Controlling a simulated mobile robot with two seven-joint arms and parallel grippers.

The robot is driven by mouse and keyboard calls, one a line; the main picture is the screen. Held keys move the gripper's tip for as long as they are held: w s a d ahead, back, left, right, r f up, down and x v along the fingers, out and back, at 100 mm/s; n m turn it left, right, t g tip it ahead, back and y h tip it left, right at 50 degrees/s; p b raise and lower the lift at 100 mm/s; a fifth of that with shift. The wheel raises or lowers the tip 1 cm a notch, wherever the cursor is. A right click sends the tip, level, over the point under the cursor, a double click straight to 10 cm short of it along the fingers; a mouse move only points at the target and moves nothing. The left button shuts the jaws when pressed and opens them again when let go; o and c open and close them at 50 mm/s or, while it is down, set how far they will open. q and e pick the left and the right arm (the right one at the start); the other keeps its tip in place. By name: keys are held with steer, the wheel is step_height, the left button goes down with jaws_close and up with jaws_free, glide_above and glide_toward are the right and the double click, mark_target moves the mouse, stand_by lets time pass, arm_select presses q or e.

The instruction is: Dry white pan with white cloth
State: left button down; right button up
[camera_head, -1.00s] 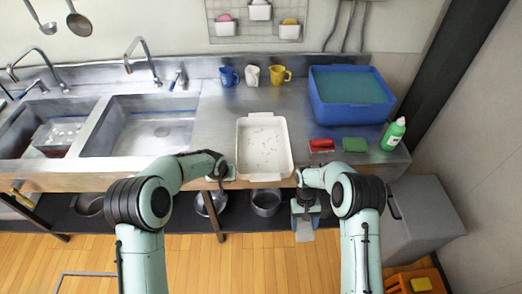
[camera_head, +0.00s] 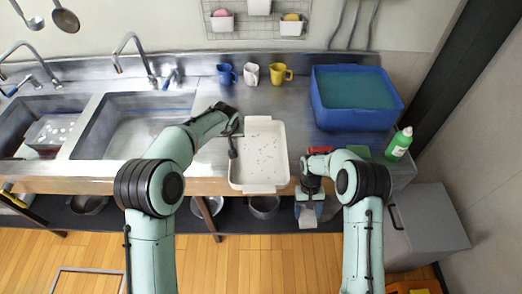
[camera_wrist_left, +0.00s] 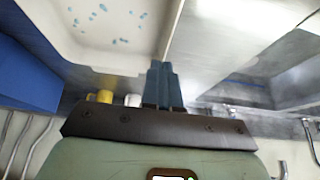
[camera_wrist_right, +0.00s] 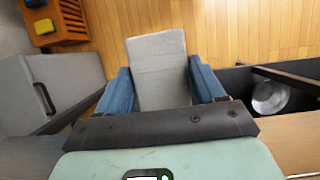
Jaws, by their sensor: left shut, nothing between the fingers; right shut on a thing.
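The white pan (camera_head: 262,188) lies on the steel counter, with several small bluish droplets inside; its corner also shows in the left wrist view (camera_wrist_left: 112,65). My left gripper (camera_head: 233,152) is at the pan's left edge; its blue fingers (camera_wrist_left: 163,85) are together and empty, beside the pan's rim. I cannot tell whether they touch it. My right gripper (camera_head: 308,198) points down in front of the counter's front edge, right of the pan. Its fingers (camera_wrist_right: 160,85) are shut on the whitish-grey cloth (camera_wrist_right: 158,65), which hangs over the floor.
A blue tub (camera_head: 355,115) stands at the back right, with a green bottle (camera_head: 399,143) near it. A red brush (camera_head: 320,150) and a green sponge (camera_head: 358,151) lie right of the pan. Cups (camera_head: 251,75) stand behind the pan. Sinks (camera_head: 135,130) are at left.

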mark_target(308, 217)
steer(key=shift+s+a+f, duration=0.1)
steer(key=shift+s+f, duration=0.25)
steer(key=shift+s, duration=0.3)
arm_select(q)
steer(key=f, duration=0.3)
steer(key=shift+s+a+f+b, duration=0.1)
steer(key=shift+s+f+b, duration=0.25)
steer(key=shift+s+b, duration=0.05)
arm_select(e)
steer(key=shift+s+f, duration=0.35)
steer(key=shift+f, duration=0.05)
arm_select(q)
steer(key=shift+w+f, duration=0.1)
steer(key=shift+f, duration=0.45)
arm_select(e)
steer(key=shift+s+f, duration=0.1)
steer(key=shift+f, duration=0.1)
arm_select(q)
steer(key=shift+f, duration=0.4)
arm_select(e)
steer(key=shift+s+f, duration=0.15)
steer(key=shift+f, duration=0.05)
